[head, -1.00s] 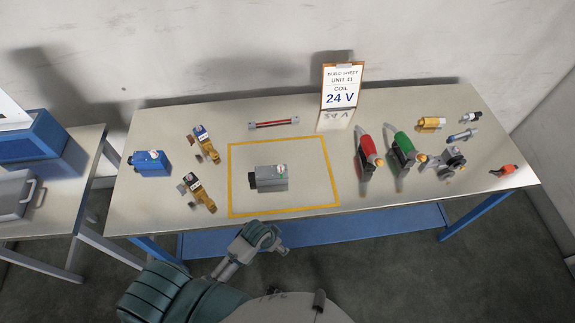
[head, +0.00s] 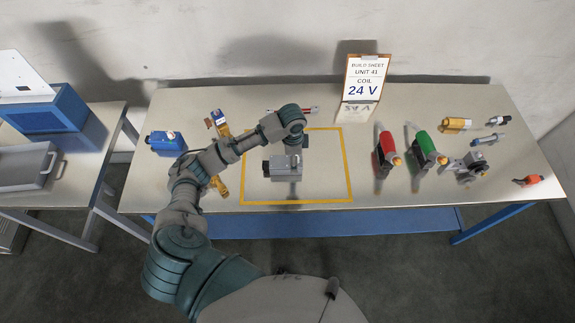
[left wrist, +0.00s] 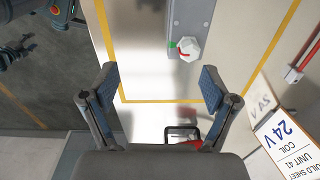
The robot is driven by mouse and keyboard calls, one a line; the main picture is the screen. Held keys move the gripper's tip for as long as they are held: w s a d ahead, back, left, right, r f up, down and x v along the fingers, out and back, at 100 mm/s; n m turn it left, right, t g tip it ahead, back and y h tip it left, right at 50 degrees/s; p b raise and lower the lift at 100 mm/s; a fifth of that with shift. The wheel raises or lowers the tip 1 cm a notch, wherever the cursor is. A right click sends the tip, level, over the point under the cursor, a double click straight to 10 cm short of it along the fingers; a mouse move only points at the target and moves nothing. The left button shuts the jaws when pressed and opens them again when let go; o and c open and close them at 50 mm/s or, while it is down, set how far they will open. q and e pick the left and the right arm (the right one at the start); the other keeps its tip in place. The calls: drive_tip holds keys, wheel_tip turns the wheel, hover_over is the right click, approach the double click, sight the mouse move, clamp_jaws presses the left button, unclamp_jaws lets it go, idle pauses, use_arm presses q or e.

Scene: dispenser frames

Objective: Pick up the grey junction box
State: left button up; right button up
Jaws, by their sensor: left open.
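The grey junction box (head: 285,167) lies on the table inside the yellow outlined rectangle. In the left wrist view the box (left wrist: 190,15) is at the top edge, cut off, with a pale round knob at its near end. My left gripper (left wrist: 160,82) is open and empty, its fingers spread above bare table, with the box beyond the fingertips. In the head view my left arm reaches over the table, and its wrist hangs near the box's far side. The gripper's fingers are mostly hidden there. My right gripper is not in view.
The build sheet stand (head: 366,82) reads 24 V. Red (head: 386,148) and green (head: 428,148) tools and several small parts lie to the right. A blue box (head: 165,143) and brass valves, partly behind my arm, lie left. A grey tray (head: 28,168) is on the side table.

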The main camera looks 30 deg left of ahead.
use_arm(q)
wheel_tip(320, 180, up, 5)
hover_over(284, 161)
wheel_tip(284, 161, down, 11)
drive_tip(key=shift+w+r, duration=0.1)
drive_tip(key=shift+r, duration=0.1)
wheel_tip(284, 161, down, 6)
drive_tip(key=shift+a+f+p, duration=0.15)
drive_tip(key=shift+p, duration=0.4)
drive_tip(key=shift+d, duration=0.2)
drive_tip(key=shift+c, duration=1.2)
drive_tip(key=c, duration=1.3)
